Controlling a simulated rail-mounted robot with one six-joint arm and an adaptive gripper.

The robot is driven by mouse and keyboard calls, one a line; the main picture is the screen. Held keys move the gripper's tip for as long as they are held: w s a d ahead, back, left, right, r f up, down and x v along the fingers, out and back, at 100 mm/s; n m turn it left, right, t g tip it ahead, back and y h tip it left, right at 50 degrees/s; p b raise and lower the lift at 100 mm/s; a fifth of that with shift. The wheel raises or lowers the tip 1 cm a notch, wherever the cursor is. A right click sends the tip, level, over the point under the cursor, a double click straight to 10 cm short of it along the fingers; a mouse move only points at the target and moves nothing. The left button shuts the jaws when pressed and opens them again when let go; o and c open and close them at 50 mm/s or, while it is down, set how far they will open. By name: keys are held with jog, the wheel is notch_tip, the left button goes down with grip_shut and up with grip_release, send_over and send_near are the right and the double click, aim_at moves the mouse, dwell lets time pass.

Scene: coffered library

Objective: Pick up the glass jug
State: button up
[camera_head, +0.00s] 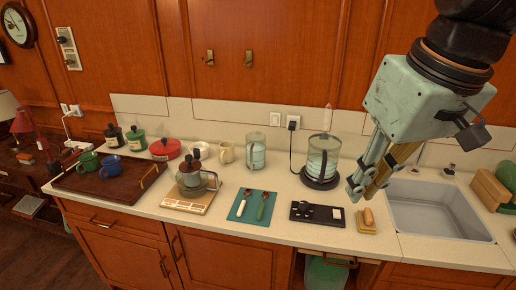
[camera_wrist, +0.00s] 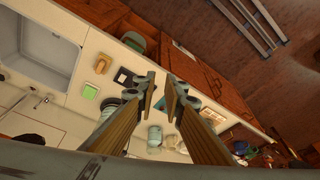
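The glass jug (camera_head: 255,151) looks like the clear, pale-tinted cylinder with a side handle, upright near the back of the counter, between a cream mug and a glass kettle. A pale cylinder in the wrist view (camera_wrist: 155,134) is probably the same jug, partly beside my finger. My gripper (camera_head: 361,190) hangs above the counter, to the right of the kettle and well apart from the jug. In the wrist view my gripper (camera_wrist: 163,97) shows a gap between its fingertips, with nothing held.
The glass kettle (camera_head: 323,156) on a black base, with a cord, stands between my gripper and the jug. A sink (camera_head: 440,212) is right.

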aim_at(255, 154)
jog(key=w+a+f+n+y+p, duration=0.1)
jog(key=w+a+f+n+p, duration=0.1)
jog(key=w, duration=0.7)
jog(key=w+a+f+n+g+p, duration=0.1)
jog(key=w+a+f+n, duration=0.15)
jog(key=w, duration=0.65)
jog(key=w+a+f+n+y+p, duration=0.1)
jog(key=w+a+p, duration=0.15)
jog(key=w, duration=0.55)
jog(key=w+a+f+n+p, duration=0.1)
jog(key=w+a+f, duration=0.1)
jog(key=w+f, duration=0.4)
jog(key=w+a+f+n+p, duration=0.2)
jog(key=w+f, duration=0.4)
jog(key=f, duration=0.2)
jog(key=w+a+f+n+p, duration=0.1)
jog(key=w+a+f, duration=0.1)
jog(key=w+f, duration=0.5)
jog(key=shift+f+n+g+y+p, duration=0.15)
jog(key=shift+n+g+y+p, duration=0.15)
jog(key=shift+n+g+y, duration=0.1)
jog(key=shift+w, duration=0.1)
